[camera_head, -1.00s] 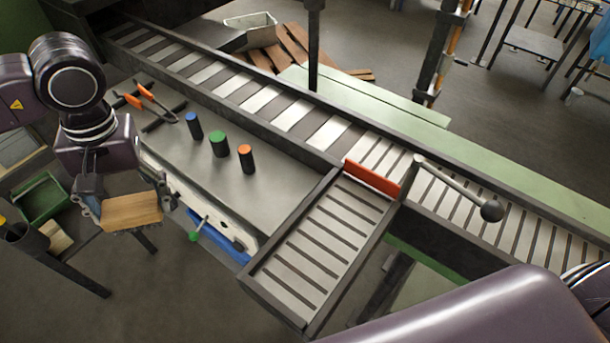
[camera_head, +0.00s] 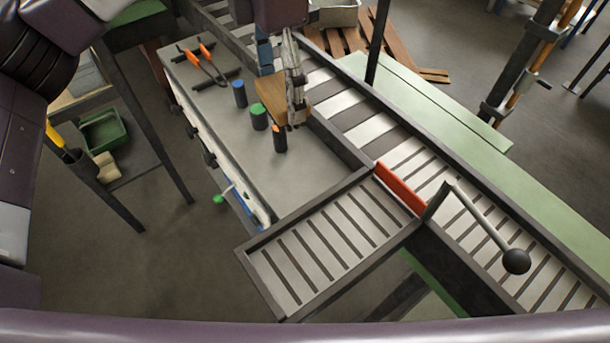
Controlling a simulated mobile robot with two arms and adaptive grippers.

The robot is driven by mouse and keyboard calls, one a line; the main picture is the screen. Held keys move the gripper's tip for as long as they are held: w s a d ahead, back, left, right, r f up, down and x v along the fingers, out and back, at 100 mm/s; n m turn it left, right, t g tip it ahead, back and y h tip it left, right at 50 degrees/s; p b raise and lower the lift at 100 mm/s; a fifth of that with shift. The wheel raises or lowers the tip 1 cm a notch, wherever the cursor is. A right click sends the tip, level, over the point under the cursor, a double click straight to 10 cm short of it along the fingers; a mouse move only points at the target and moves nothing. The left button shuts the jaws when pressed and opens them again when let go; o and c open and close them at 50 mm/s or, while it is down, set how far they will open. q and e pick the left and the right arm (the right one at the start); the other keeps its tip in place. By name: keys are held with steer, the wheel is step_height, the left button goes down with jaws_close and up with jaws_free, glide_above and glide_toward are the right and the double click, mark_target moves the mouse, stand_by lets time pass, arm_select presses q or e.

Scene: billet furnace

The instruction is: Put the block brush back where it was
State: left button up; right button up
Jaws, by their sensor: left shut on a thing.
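The block brush (camera_head: 268,102), a light wooden block, is in my left gripper (camera_head: 284,92). The gripper has come in from the top and is shut on the brush. The brush shows over the grey bench top (camera_head: 285,185), near its edge along the roller conveyor. It overlaps the area behind the green-topped and orange-topped cylinders in the picture; I cannot tell its height above the bench. Its bristles are not clearly visible. My right gripper is not in view.
Blue-topped (camera_head: 240,94), green-topped (camera_head: 258,117) and orange-topped (camera_head: 279,139) dark cylinders stand on the bench. Orange-handled tongs (camera_head: 208,62) lie at its far left. A roller conveyor (camera_head: 345,110) runs behind, with a side branch (camera_head: 325,240). The bench's front part is clear.

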arm_select(q)
steer(key=d+n, duration=0.1)
steer(key=r+n, duration=0.1)
steer(key=n, duration=0.1)
steer(key=s+d+r+n, duration=0.1)
steer(key=shift+d+n, duration=0.3)
steer(key=shift+s+d+r+n+t, duration=0.1)
steer(key=shift+d+r+n+t, duration=0.25)
steer(key=shift+n, duration=0.35)
steer(key=shift+d+f, duration=0.1)
steer(key=shift+f, duration=0.25)
step_height(320, 180, down, 7)
steer(key=shift+r+p, duration=0.1)
steer(key=shift+p, duration=0.5)
step_height(320, 180, down, 8)
steer(key=shift+f+p, duration=0.2)
steer(key=shift+p, duration=0.8)
step_height(320, 180, down, 4)
steer(key=shift+r+p, duration=0.1)
steer(key=shift+p, duration=0.55)
steer(key=shift+f, duration=0.35)
steer(key=o, duration=1.3)
steer(key=shift+c, duration=0.2)
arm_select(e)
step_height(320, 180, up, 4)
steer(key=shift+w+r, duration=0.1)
